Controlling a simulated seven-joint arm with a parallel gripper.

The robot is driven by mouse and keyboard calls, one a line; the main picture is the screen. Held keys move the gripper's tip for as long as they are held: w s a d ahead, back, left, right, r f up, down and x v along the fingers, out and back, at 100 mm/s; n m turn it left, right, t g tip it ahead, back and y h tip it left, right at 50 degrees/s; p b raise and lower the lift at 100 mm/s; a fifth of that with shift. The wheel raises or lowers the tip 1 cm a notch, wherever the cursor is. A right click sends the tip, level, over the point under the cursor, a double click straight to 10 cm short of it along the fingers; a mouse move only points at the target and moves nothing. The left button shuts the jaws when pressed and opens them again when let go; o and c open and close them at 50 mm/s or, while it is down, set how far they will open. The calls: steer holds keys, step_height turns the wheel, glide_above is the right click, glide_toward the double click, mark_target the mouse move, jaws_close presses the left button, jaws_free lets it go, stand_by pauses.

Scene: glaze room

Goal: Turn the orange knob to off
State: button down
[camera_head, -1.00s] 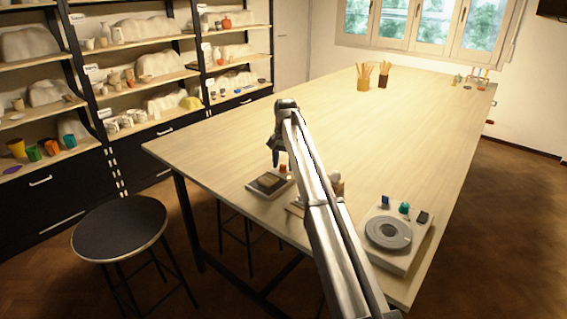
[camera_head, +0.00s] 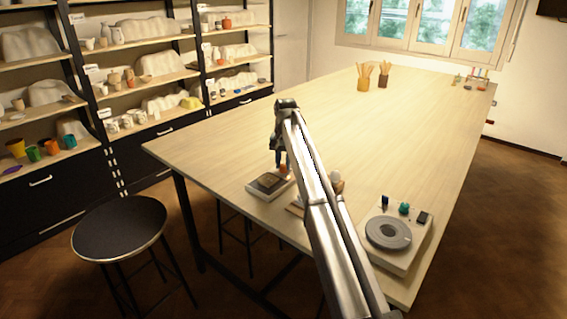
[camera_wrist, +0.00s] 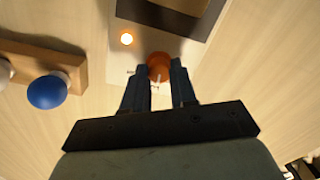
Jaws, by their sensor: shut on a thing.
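The orange knob (camera_wrist: 159,66) sits on a pale panel beside a lit orange lamp (camera_wrist: 127,39) in the wrist view. In the head view the knob (camera_head: 284,169) shows at the corner of a small device with a dark plate (camera_head: 268,183), near the table's front edge. My gripper (camera_wrist: 159,78) is shut on the knob, with one finger on each side of it. A white pointer mark and small lettering show on and near the knob, partly hidden between the fingers; I cannot read the setting.
A wooden board with a blue ball-topped knob (camera_wrist: 47,91) is just left of my gripper in the wrist view. A device with a grey turntable (camera_head: 388,233) stands at the right front. The long table (camera_head: 330,110) is mostly clear behind; pots of tools (camera_head: 384,80) stand far back.

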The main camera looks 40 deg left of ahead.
mark_target(284, 165)
steer(key=n, duration=1)
steer(key=shift+n, duration=0.4)
stand_by(0.4)
steer(key=c, duration=0.9)
jaws_free()
step_height(284, 165, up, 14)
steer(key=shift+w, duration=0.25)
steer(key=shift+f, duration=0.1)
